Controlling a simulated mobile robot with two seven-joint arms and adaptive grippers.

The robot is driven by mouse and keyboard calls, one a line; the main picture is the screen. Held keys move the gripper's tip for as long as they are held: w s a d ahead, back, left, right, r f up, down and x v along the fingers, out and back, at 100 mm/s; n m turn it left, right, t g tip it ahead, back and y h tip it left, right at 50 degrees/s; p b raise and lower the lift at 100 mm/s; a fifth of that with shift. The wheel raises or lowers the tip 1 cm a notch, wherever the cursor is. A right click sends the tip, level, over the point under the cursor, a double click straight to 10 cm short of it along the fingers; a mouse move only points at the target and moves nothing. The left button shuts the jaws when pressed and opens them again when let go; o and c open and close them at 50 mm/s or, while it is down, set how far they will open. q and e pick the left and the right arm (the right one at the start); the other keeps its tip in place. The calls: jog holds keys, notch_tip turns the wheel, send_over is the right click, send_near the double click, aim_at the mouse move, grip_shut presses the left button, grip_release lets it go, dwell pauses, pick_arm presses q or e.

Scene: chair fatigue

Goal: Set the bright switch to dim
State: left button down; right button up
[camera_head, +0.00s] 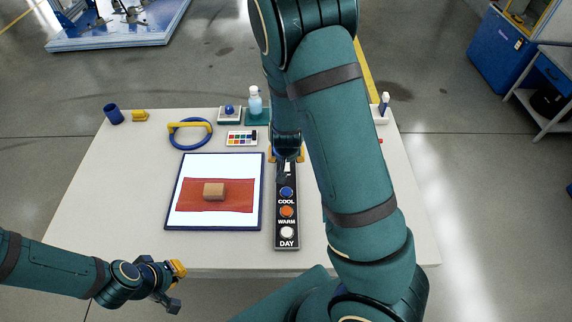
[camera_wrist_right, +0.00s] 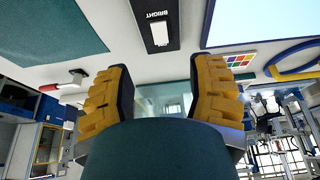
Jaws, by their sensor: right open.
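The switch panel (camera_head: 287,242) is a dark strip on the table with a blue COOL button, an orange WARM button and a white DAY button. At its far end is a white switch, mostly hidden by my right arm in the head view. In the right wrist view the white bright switch (camera_wrist_right: 159,34) sits on the dark panel beside the word BRIGHT. My right gripper (camera_wrist_right: 162,72) is open, its yellow fingers apart and empty, with the switch ahead between them. My left gripper (camera_head: 174,286) appears open and empty, off the table's near left edge.
A framed white board (camera_head: 213,165) with a red cloth (camera_head: 238,196) and brown block (camera_head: 214,191) lies left of the panel. A colour palette (camera_head: 242,138), blue ring (camera_head: 173,139), bottle (camera_head: 254,100) and blue cup (camera_head: 113,114) stand farther back. The left table area is clear.

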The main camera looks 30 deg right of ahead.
aim_at(286, 167)
jog(key=b+x, duration=0.1)
jog(key=x, duration=0.9)
jog(key=shift+w+d+f, duration=0.1)
jog(key=shift+f, duration=0.2)
